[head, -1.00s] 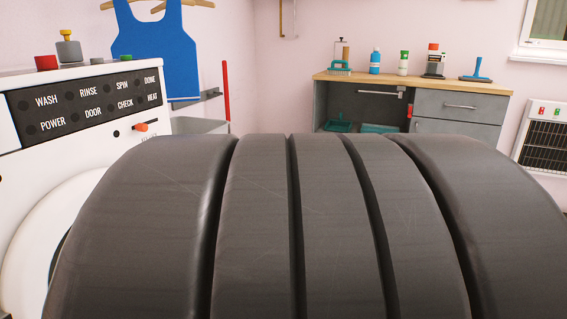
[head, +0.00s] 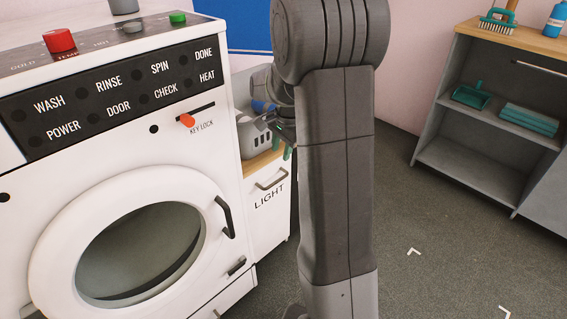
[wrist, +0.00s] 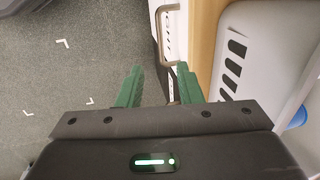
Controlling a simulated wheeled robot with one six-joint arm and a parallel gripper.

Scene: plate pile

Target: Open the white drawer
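The white drawer front (head: 268,218) belongs to a small white unit marked LIGHT, just right of the washing machine in the head view. It looks closed. Its metal handle (head: 271,180) shows there, and also in the wrist view (wrist: 164,48). My gripper (wrist: 158,84) has two green fingers spread apart with nothing gripped between them. In the wrist view the handle lies just beyond the fingertips, nearer the right finger. I cannot tell whether they touch. In the head view my gripper (head: 288,150) is above the handle, partly hidden by my arm.
A white washing machine (head: 200,90) stands close at the left, its round door shut. A grey slotted basket (head: 254,136) sits on the unit's wooden top (head: 262,160). A grey workbench (head: 440,120) stands at the right. The floor (head: 420,235) between is clear.

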